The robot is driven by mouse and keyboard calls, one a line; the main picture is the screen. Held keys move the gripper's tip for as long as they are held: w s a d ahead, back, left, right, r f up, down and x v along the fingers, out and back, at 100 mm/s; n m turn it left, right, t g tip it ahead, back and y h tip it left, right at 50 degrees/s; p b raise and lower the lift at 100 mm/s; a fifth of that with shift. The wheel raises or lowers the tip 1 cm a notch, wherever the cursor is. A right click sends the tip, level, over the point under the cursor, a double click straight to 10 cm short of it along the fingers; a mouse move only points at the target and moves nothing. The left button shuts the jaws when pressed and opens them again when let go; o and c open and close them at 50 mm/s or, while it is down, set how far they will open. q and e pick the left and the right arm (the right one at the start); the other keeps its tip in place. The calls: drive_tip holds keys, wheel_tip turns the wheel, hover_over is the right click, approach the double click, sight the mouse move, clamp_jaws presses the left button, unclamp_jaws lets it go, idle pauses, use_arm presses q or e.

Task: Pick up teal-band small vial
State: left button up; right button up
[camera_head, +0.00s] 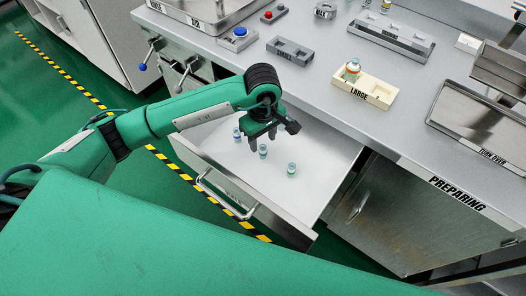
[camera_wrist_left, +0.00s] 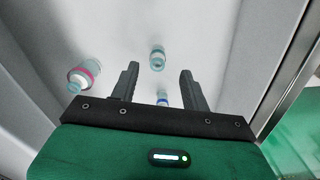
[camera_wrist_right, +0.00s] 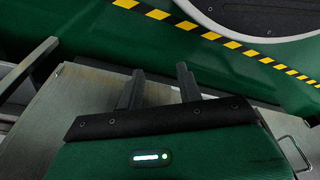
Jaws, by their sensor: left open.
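The teal-band small vial (camera_wrist_left: 157,58) stands in the open drawer, beyond and between my left fingertips in the left wrist view. A blue-band vial (camera_wrist_left: 162,98) is nearer, between the fingers in that picture. A pink-band vial (camera_wrist_left: 84,74) is off to the left. In the head view the three small vials (camera_head: 291,169) stand in the drawer, too small to tell their bands surely. My left gripper (camera_head: 262,136) is open and empty above the drawer, fingers pointing down. My right gripper (camera_wrist_right: 160,88) is open and empty in the right wrist view, away from the vials.
The drawer (camera_head: 330,150) is pulled out below the counter, with walls around the vials and a handle in front. A cream LARGE holder (camera_head: 377,92) with an orange-banded vial (camera_head: 352,71), grey holders (camera_head: 289,51) and a metal tray (camera_head: 476,122) are on the counter.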

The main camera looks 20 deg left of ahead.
sight(263, 147)
use_arm(q)
drive_tip(key=f, duration=0.5)
drive_tip(key=shift+w+p, duration=0.2)
drive_tip(key=shift+p, duration=0.15)
use_arm(e)
drive_tip(key=shift+s+d+f, duration=0.15)
drive_tip(key=shift+s+f, duration=0.15)
drive_tip(key=shift+f, duration=0.25)
drive_tip(key=shift+s+d+f, duration=0.1)
drive_tip(key=shift+s+f, duration=0.15)
drive_tip(key=shift+f, duration=0.25)
use_arm(q)
drive_tip(key=shift+c, duration=0.2)
clamp_jaws()
